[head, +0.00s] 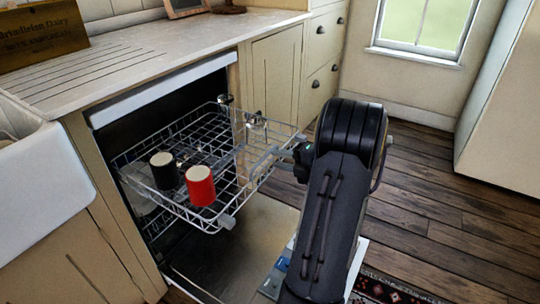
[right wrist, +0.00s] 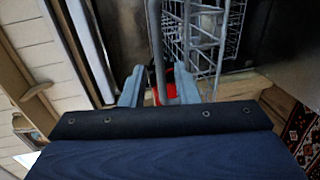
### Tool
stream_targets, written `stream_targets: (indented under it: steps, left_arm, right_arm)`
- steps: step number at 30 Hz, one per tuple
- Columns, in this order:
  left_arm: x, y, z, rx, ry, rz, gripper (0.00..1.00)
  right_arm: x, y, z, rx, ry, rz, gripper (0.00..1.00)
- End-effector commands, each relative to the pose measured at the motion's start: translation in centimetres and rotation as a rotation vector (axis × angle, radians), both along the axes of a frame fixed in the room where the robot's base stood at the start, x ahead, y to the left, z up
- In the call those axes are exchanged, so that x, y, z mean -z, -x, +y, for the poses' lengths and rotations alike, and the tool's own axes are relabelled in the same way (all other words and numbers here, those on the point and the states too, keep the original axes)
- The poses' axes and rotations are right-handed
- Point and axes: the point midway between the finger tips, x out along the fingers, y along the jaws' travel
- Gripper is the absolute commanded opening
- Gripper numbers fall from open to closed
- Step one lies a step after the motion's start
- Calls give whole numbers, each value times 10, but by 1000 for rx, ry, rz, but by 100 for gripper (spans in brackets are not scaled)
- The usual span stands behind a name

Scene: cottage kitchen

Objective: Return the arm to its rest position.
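My right arm reaches into the head view from the bottom, right of the pulled-out dishwasher rack (head: 180,217). My right gripper (head: 284,154) is at the rack's right end, partly hidden by its own wrist. In the right wrist view its two grey fingers (right wrist: 159,90) stand apart, with a grey rack bar between them and visible gaps beside it. A red cup (head: 200,186) and a black cup (head: 164,171) stand in the rack with pale round ends up. Part of something red (right wrist: 171,90) shows between the fingers. My left gripper is out of view.
The dishwasher door (head: 235,262) lies open below the rack. The counter (head: 130,55) runs above, with a white sink (head: 40,180) at left. Wooden floor (head: 440,215) is open to the right of my arm, with a patterned rug (head: 385,290) near the bottom.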

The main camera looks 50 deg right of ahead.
Motion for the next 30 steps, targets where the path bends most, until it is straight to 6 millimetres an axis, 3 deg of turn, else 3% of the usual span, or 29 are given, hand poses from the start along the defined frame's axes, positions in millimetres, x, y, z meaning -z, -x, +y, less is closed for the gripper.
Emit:
stream_targets:
  steps: [6, 24, 28, 30]
  left_arm:
    - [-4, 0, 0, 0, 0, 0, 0]
    - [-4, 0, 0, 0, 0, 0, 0]
    - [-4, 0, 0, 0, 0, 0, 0]
    - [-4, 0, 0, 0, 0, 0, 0]
  right_arm:
    - [-4, 20, -2, 0, 0, 0, 28]
    - [-4, 20, -2, 0, 0, 0, 28]
    - [-16, 6, -2, 51, -9, -12, 28]
    - [-33, -10, -3, 131, -36, -28, 28]
